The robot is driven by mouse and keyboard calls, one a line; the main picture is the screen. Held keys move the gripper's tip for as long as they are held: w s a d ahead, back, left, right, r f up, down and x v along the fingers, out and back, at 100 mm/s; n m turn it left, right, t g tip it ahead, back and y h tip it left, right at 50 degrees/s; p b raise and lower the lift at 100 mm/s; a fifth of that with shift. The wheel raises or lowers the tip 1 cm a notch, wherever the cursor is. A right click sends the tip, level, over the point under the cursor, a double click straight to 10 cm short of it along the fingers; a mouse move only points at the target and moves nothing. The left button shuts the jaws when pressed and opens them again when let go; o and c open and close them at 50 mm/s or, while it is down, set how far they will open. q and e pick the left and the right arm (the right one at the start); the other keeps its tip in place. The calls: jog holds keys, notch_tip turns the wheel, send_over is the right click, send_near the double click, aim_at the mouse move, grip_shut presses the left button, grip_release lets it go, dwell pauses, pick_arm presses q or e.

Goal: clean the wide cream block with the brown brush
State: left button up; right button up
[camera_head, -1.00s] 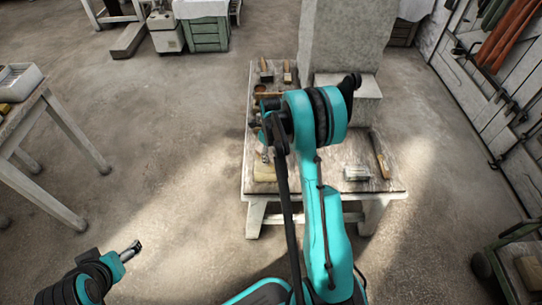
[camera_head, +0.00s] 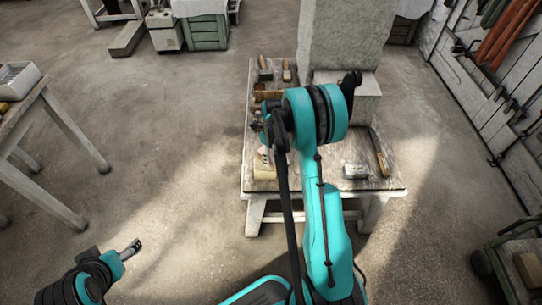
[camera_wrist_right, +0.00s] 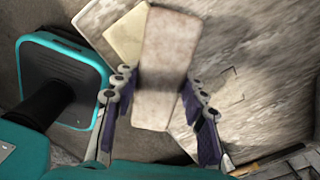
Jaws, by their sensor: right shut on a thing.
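The brown brush (camera_wrist_right: 168,62), a long block with a worn pale-brown face in the right wrist view, sits between the fingers of my right gripper (camera_wrist_right: 160,92). That gripper is shut on it. The wide cream block (camera_wrist_right: 127,36) shows beyond it, partly covered; I cannot tell whether they touch. In the head view the cream block (camera_head: 263,170) lies at the front left of the worktable (camera_head: 330,184), with my right gripper (camera_head: 264,147) just over its far side. My left gripper (camera_head: 132,249) hangs at the lower left, away from the table; its jaws are too small to judge.
A pale block (camera_head: 356,171) and a wooden-handled tool (camera_head: 380,155) lie on the table's right side. A stone block (camera_head: 350,84) and tall slab (camera_head: 346,35) stand behind. A brown box (camera_head: 268,92) sits at the back left.

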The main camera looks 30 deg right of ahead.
jog(key=shift+s+d, duration=0.1)
jog(key=shift+s, duration=0.45)
jog(key=shift+f, duration=0.1)
jog(key=shift+w, duration=0.15)
jog(key=shift+w+a, duration=0.25)
jog(key=shift+w, duration=0.8)
jog(key=shift+w+a, duration=0.25)
jog(key=shift+w, duration=0.75)
jog(key=shift+s+d, duration=0.25)
jog(key=shift+s, duration=0.85)
jog(key=shift+s+d, duration=0.25)
jog(key=shift+s, duration=0.85)
